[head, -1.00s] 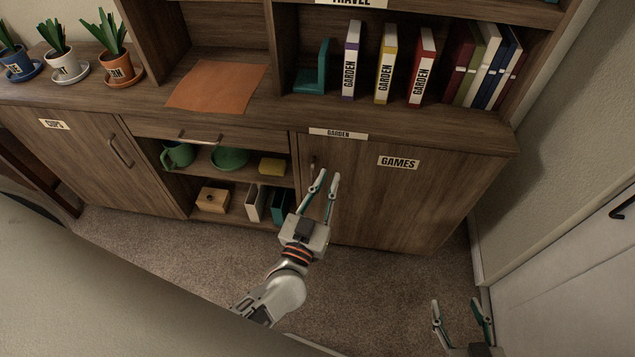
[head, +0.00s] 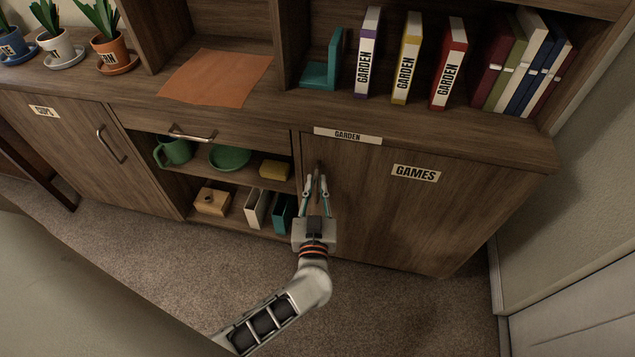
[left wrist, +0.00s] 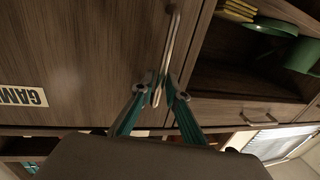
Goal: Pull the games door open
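The games door (head: 400,215) is a brown wooden door at the right of the cabinet, with a GAMES label (head: 416,173). It looks closed, flush with the cabinet front. Its upright metal handle (left wrist: 170,45) is near the door's left edge and is partly hidden by my fingers in the head view. My left gripper (head: 316,180) is at this handle, with one finger on each side. In the left wrist view the fingertips (left wrist: 161,80) are drawn close together around the handle's lower part. My right gripper is out of view.
Left of the door are open shelves with a green mug (head: 174,151), a green bowl (head: 230,158) and a wooden box (head: 211,201). A drawer handle (head: 192,136) is above them. Carpet (head: 400,310) before the door is clear. A wall stands close on the right.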

